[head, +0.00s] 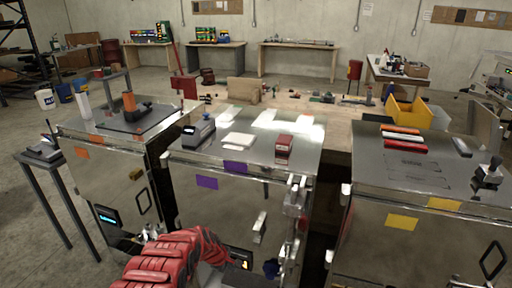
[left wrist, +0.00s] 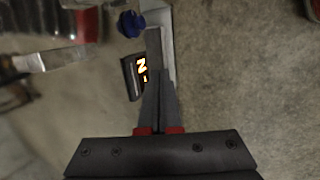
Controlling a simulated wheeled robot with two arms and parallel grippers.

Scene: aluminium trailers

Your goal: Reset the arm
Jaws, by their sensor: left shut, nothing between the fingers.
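My left arm, with a ribbed red covering, comes in at the bottom of the head view in front of the middle metal cabinet (head: 185,200). My left gripper (left wrist: 158,85) shows in the left wrist view with its two dark fingers together and nothing between them. It is beside a small dark display (left wrist: 135,77) with a glowing orange-white character and a blue knob (left wrist: 131,24). The display (head: 238,257) and blue knob (head: 271,268) also show low on the middle cabinet in the head view. My right gripper is not in view.
A yellow bin (head: 410,113) stands behind.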

